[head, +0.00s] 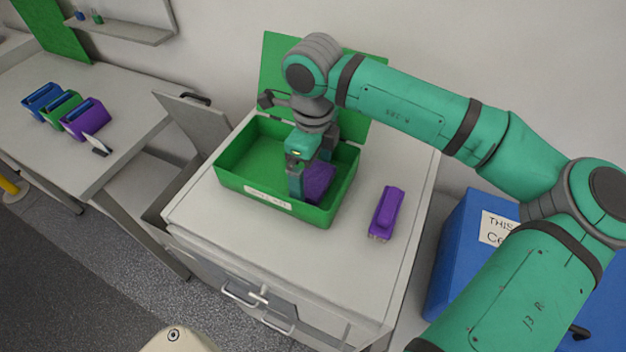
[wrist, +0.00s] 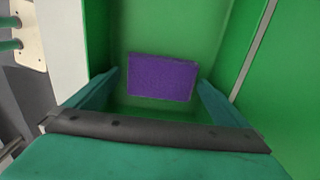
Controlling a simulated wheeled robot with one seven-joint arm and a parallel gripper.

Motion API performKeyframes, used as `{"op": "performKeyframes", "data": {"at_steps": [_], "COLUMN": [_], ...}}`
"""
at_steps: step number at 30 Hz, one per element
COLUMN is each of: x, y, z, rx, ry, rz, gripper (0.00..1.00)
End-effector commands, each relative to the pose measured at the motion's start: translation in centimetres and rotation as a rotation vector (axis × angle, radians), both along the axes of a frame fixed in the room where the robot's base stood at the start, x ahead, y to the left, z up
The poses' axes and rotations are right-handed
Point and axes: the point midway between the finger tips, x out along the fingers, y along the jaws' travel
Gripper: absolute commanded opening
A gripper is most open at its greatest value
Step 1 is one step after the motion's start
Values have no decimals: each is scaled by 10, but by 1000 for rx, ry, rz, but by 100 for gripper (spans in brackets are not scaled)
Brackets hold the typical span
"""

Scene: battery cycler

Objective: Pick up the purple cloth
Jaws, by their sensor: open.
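The purple cloth (head: 319,183) lies inside the open green box (head: 229,181), toward its right end, partly hidden behind my gripper in the head view. In the wrist view the cloth (wrist: 162,77) is a flat purple rectangle on the green floor of the box. My gripper (head: 310,190) points down into the box. In the wrist view its fingers (wrist: 158,85) are open, one on each side of the cloth, with nothing held between them. I cannot tell whether the fingertips touch the cloth or the box floor.
The box stands on a white cabinet (head: 330,265), its lid (head: 277,60) raised behind. A purple object (head: 387,212) lies right of the box. A blue bin (head: 455,235) stands right of the cabinet. Blue, green and purple holders (head: 85,118) sit on the left bench (head: 110,82).

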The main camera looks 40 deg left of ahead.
Motion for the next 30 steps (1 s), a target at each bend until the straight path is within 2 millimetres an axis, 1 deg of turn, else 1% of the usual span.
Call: {"op": "performKeyframes", "data": {"at_steps": [3,8,9,10,13,23,26,30], "x": [0,0,0,0,0,0,0,1], "y": [0,0,0,0,0,0,0,1], "z": [-4,-4,-4,-4,-4,-1,9,33], "rx": [1,0,0,1,1,0,0,2], "ry": [-1,-1,-1,-1,-1,-2,-2,-5], "rz": [0,0,0,0,0,0,0,-1], "gripper": [100,100,95,88,64,64,64,64]}}
